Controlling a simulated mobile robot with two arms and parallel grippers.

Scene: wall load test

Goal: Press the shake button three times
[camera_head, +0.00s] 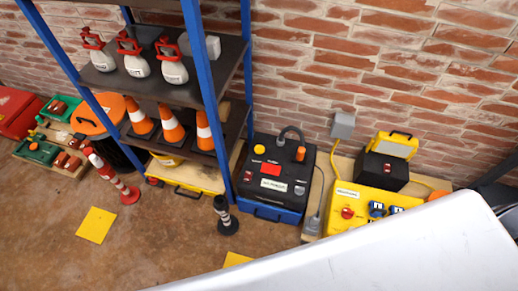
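A black case with a blue base (256,208) stands on the floor by the brick wall. Its top has a round yellow button (259,149), a red patch (271,169), an orange knob (300,154) and a white label (273,184). To its right is a yellow control box (374,199) with a round red button (347,213) and blue sockets (377,210). The labels are too small to read, so I cannot tell which button is the shake button. Neither of my grippers is in view.
A blue-framed shelf (198,75) holds white-and-red canisters (132,56) and orange cones (170,125). A large pale smooth surface (400,255) covers the lower right and hides the floor there. A red-white post (108,176) and a dark post (225,215) stand on open floor.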

